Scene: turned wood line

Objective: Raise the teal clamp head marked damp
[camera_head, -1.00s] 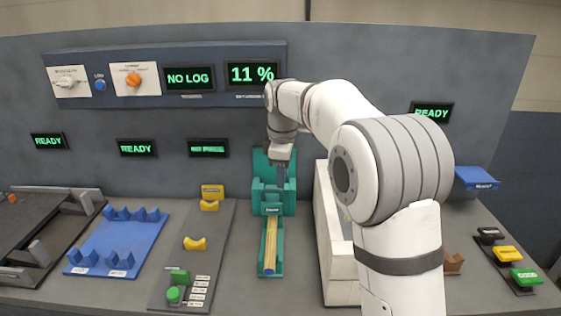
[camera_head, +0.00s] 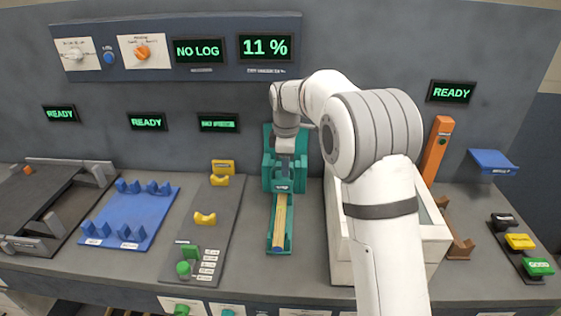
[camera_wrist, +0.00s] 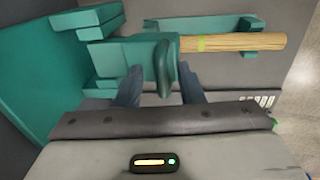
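The teal clamp head (camera_head: 270,182) stands at the back end of a teal trough (camera_head: 280,251), in the middle of the bench; its small label is too small to read. In the wrist view, the clamp head (camera_wrist: 110,56) has an upright dark teal tab (camera_wrist: 163,68). A pale wooden rod (camera_head: 280,218) lies in the trough; it also shows in the wrist view (camera_wrist: 240,42). My gripper (camera_wrist: 162,92) is open, its two fingers apart on either side of the tab. Contact with the tab is not clear. In the head view my gripper (camera_head: 286,168) hangs over the clamp head.
A white open box (camera_head: 338,240) stands close to the right of the trough. A grey panel (camera_head: 205,235) with yellow holders and green buttons lies left of it, then a blue rack (camera_head: 130,215). Wall displays read "NO LOG" (camera_head: 199,50) and "11 %" (camera_head: 265,47).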

